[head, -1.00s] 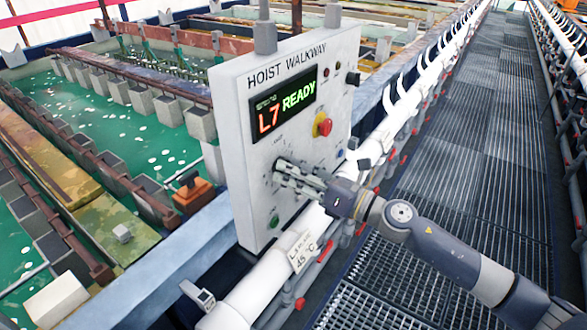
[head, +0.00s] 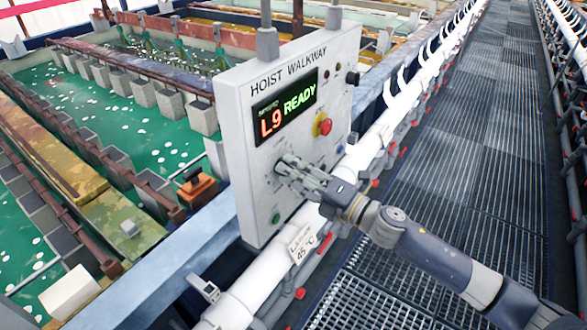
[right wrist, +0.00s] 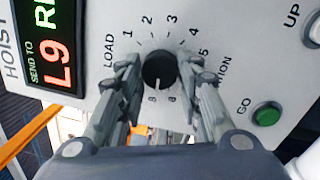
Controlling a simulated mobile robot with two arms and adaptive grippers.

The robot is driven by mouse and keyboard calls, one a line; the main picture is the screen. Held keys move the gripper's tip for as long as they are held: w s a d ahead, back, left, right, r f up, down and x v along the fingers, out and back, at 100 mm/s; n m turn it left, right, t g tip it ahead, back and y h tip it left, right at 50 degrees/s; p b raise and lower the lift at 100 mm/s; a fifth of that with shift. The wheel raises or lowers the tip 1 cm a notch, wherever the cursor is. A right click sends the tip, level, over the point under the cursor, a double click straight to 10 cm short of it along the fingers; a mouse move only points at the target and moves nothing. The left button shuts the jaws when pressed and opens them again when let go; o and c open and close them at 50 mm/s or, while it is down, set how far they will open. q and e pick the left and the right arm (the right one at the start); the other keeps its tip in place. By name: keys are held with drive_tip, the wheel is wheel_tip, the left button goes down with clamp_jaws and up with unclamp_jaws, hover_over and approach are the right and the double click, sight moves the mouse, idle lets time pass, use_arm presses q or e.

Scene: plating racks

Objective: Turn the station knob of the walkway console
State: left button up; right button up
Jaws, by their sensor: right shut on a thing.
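The walkway console (head: 245,170) is a grey upright panel headed "HOIST WALKWAY", and its display (head: 285,107) reads "L9 READY". The station knob (right wrist: 158,70) is round and black, in the middle of a dial marked LOAD and numbers; a pale mark on it points towards the bottom of the right wrist view. My right gripper (head: 285,168) is at the panel below the display, shut on the knob with one finger on each side. It also shows in the right wrist view (right wrist: 160,78). The fingers hide part of the dial. My left gripper is not in view.
A red emergency button on yellow (head: 323,125) sits above right of my gripper. A green GO button (right wrist: 267,114) is near the knob. White pipes (head: 240,295) run below the console. Grated walkway (head: 470,150) is open at right; green tanks (head: 130,140) lie at left.

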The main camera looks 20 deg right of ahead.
drive_tip(key=shift+r+m, duration=0.1)
drive_tip(key=shift+m, duration=0.5)
drive_tip(key=o, duration=1.1)
drive_tip(key=shift+c, duration=0.2)
drive_tip(key=v, duration=1.2)
